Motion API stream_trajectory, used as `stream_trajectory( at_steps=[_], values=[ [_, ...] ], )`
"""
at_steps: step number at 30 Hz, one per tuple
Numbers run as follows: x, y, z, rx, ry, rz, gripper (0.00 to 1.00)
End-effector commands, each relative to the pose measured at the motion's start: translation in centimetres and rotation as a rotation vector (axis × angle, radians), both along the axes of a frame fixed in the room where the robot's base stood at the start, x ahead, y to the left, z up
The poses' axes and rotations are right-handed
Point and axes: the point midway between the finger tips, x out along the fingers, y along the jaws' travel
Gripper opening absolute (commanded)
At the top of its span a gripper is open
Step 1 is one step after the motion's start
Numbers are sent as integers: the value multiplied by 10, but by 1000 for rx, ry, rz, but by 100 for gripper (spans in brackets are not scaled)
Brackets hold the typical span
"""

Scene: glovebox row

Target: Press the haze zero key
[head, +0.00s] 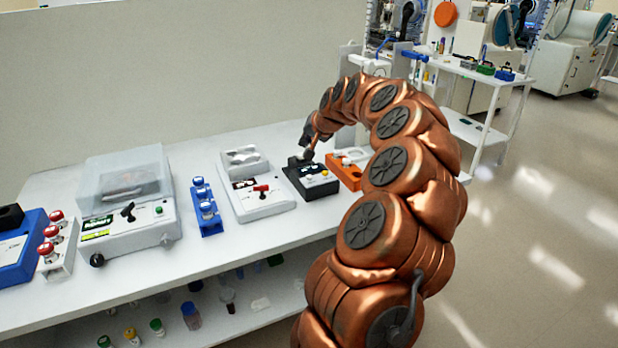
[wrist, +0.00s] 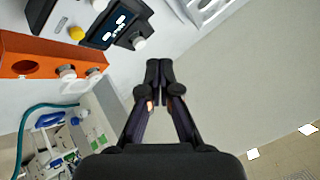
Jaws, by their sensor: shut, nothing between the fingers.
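A black instrument (head: 312,180) with a small lit display, a yellow button and a pale knob stands on the white bench. In the wrist view its dark display (wrist: 101,37), yellow button (wrist: 76,33) and pale knob (wrist: 139,43) show at the upper left. No label is readable, so I cannot tell which control is the haze zero key. My gripper (wrist: 160,68) is shut and empty, and in the wrist view its tips lie right of and below the knob. In the head view my gripper (head: 307,154) is above the instrument's back; contact cannot be told.
An orange block (wrist: 30,58) with a round hole and pale knobs stands beside the instrument. A grey-white device (head: 262,204) with a red part, a blue rack (head: 207,218) and a lidded instrument (head: 128,200) stand to the left. Open floor lies right.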

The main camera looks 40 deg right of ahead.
Motion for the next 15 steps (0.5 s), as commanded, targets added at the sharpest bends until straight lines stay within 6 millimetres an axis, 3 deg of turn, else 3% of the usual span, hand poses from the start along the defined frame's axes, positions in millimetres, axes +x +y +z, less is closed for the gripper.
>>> stream_trajectory(
  at_steps=[4,15],
  values=[
    [-4,-16,-4,0,-6,-32,0],
    [-4,-17,-4,-2,-8,-33,0]
  ],
)
